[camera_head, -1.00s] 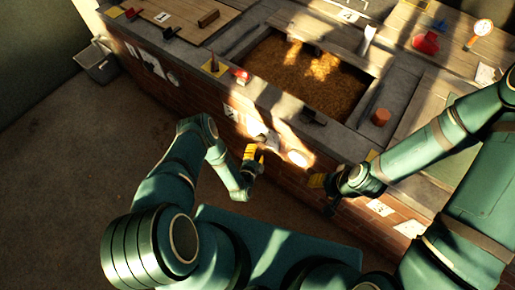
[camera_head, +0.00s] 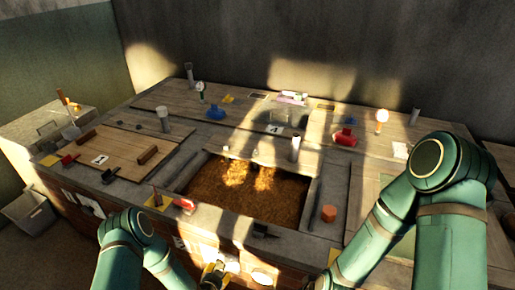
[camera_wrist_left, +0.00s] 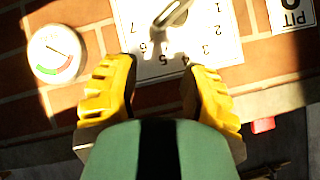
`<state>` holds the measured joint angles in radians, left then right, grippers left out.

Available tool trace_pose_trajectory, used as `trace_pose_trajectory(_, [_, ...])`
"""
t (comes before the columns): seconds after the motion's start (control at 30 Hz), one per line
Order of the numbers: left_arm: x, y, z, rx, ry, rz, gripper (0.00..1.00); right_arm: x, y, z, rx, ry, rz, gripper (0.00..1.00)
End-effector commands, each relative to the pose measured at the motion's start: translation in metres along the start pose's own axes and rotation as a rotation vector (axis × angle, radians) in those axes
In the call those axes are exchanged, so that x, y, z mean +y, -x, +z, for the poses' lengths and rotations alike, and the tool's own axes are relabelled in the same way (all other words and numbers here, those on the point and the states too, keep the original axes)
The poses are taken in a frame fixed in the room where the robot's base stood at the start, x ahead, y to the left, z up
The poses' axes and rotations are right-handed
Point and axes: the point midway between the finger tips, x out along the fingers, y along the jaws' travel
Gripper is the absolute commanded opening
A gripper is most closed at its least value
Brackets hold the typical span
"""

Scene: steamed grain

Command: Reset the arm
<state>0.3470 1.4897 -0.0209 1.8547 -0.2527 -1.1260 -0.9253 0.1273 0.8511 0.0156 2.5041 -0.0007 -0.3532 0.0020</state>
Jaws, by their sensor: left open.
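My left gripper (camera_head: 215,275) is at the bottom of the head view, in front of the brick face of the counter. In the left wrist view its two yellow fingers (camera_wrist_left: 158,92) are spread apart with nothing held between them. Beyond the fingertips is a white numbered plate (camera_wrist_left: 205,35) with a metal lever (camera_wrist_left: 172,25) on the brick wall. The fingertips overlap the plate's lower edge in the picture; I cannot tell whether they touch it. My right arm comes in from the right in the head view, and its gripper is beyond the bottom edge.
A round gauge (camera_wrist_left: 57,52) is on the wall left of the plate. The counter holds a grain-filled pit (camera_head: 245,195), a red tool (camera_head: 185,204), an orange block (camera_head: 329,213) and a wooden board (camera_head: 115,160). A grey bin (camera_head: 30,212) stands on the floor at left.

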Motion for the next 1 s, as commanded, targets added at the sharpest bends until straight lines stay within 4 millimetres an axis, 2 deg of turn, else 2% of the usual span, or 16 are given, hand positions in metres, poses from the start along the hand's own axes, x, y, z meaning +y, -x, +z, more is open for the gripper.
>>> trace_pose_trajectory(0.03, [-0.002,0.013,-0.013,-0.040,0.075,0.050,0.44,0.000,0.000,0.000,0.000,0.000,0.000,0.47])
trace_pose_trajectory(0.17, [0.007,0.055,-0.036,-0.188,0.303,0.174,0.44,0.000,0.000,0.000,0.000,0.000,0.000,0.47])
trace_pose_trajectory(0.3, [0.022,0.115,-0.055,-0.376,0.536,0.272,0.44,0.000,0.000,0.000,0.000,0.000,0.000,0.47])
trace_pose_trajectory(0.5, [0.042,0.197,-0.070,-0.621,0.780,0.332,0.44,0.000,0.000,0.000,0.000,0.000,0.000,0.47])
trace_pose_trajectory(0.6, [0.049,0.221,-0.072,-0.697,0.847,0.338,0.44,0.000,0.000,0.000,0.000,0.000,0.000,0.47])
trace_pose_trajectory(0.7, [0.052,0.233,-0.072,-0.733,0.877,0.340,0.44,0.000,0.000,0.000,0.000,0.000,0.000,0.47])
trace_pose_trajectory(1.0, [0.052,0.234,-0.072,-0.735,0.878,0.340,0.44,0.000,0.000,0.000,0.000,0.000,0.000,0.47])
